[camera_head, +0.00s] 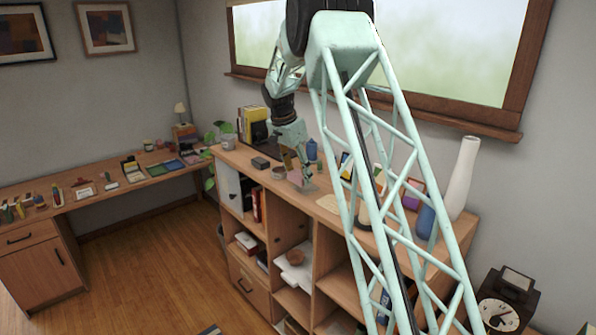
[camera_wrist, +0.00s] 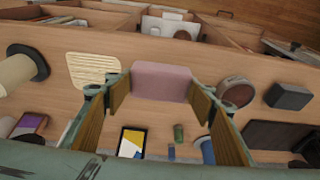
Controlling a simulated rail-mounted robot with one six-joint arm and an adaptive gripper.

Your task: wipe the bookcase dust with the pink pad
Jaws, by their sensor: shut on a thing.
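My gripper (camera_head: 298,173) is over the bookcase top (camera_head: 240,158), near its middle. It is shut on the pink pad (camera_wrist: 160,82), which sits between the two fingertips in the wrist view; the pad also shows small in the head view (camera_head: 294,177). I cannot tell whether the pad touches the wood. A pale, streaked patch (camera_wrist: 93,70) lies on the top, left of the pad in the wrist view; it may be the dust. It also shows in the head view (camera_head: 328,203), right of my gripper.
A round brown dish (camera_wrist: 235,92) and a dark box (camera_wrist: 288,96) are right of the pad in the wrist view. A white vase (camera_head: 461,178) and blue vase (camera_head: 425,222) stand at the right end. A potted plant (camera_head: 227,138) stands at the far left end.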

